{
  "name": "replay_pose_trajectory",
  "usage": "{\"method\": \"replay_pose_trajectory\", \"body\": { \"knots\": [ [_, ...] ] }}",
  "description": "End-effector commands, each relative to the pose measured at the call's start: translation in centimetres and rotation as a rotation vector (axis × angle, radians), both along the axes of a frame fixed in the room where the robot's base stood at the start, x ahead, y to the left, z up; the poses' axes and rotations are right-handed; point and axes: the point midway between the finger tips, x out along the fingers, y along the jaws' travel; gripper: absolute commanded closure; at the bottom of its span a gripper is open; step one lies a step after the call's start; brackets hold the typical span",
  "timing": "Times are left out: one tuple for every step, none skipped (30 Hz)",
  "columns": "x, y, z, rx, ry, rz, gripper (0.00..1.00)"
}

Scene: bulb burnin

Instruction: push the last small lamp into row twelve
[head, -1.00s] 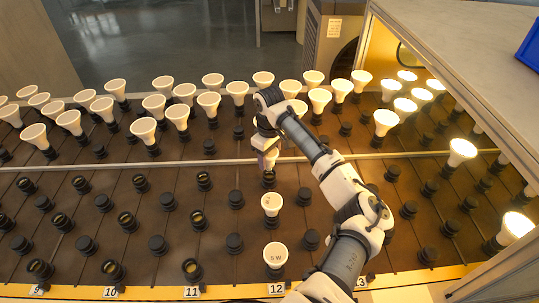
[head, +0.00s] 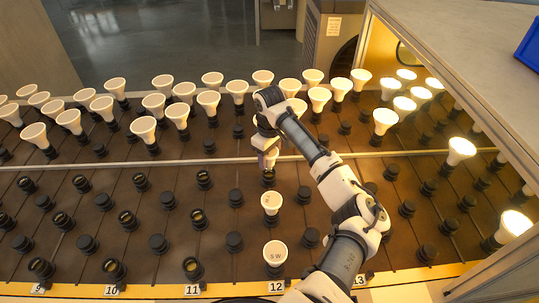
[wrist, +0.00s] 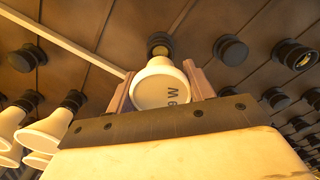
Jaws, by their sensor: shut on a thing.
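In the wrist view, a small white lamp (wrist: 158,92) with "W" lettering on its face sits between the two fingers of my gripper (wrist: 162,88), which is shut on it. Its narrow end points at a dark socket (wrist: 159,42); I cannot tell if it touches or is seated. In the head view, my gripper (head: 267,160) is above the socket (head: 268,178) in row twelve, and largely hides the lamp.
Unlit white lamps (head: 144,128) stand in the far left rows. Lit lamps (head: 461,150) stand at right beside a grey-topped housing (head: 480,60). A pale rail (head: 110,165) crosses the dark rack. Several lampless sockets (head: 157,243) fill the near rows.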

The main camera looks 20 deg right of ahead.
Motion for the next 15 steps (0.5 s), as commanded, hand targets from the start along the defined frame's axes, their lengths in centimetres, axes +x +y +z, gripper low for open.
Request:
{"method": "replay_pose_trajectory", "body": {
  "knots": [
    [0.0,0.0,-0.2,0.000,0.000,0.000,0.70],
    [0.0,0.0,-0.3,0.000,0.000,0.000,0.70],
    [0.0,0.0,-0.5,0.000,0.000,0.000,0.70],
    [0.0,0.0,-0.5,0.000,0.000,0.000,0.70],
    [0.0,0.0,-0.6,0.001,-0.001,0.000,0.70],
    [0.0,0.0,-0.7,0.001,-0.001,0.000,0.70],
    [0.0,0.0,-0.8,0.001,-0.001,0.000,0.70],
    [0.0,0.0,-0.9,0.001,-0.001,0.000,0.70],
    [0.0,0.0,-1.0,0.001,-0.001,0.000,0.70],
    [0.0,0.0,-1.1,0.001,0.000,0.000,0.70],
    [0.0,0.0,-1.2,0.001,0.000,0.000,0.70],
    [0.0,0.0,-1.3,0.001,0.000,0.000,0.70],
    [0.0,0.0,-1.4,0.001,0.000,0.000,0.70],
    [0.0,0.0,-1.5,0.001,0.000,0.000,0.70],
    [0.0,0.0,-1.7,0.001,0.000,0.000,0.70]
  ]
}}
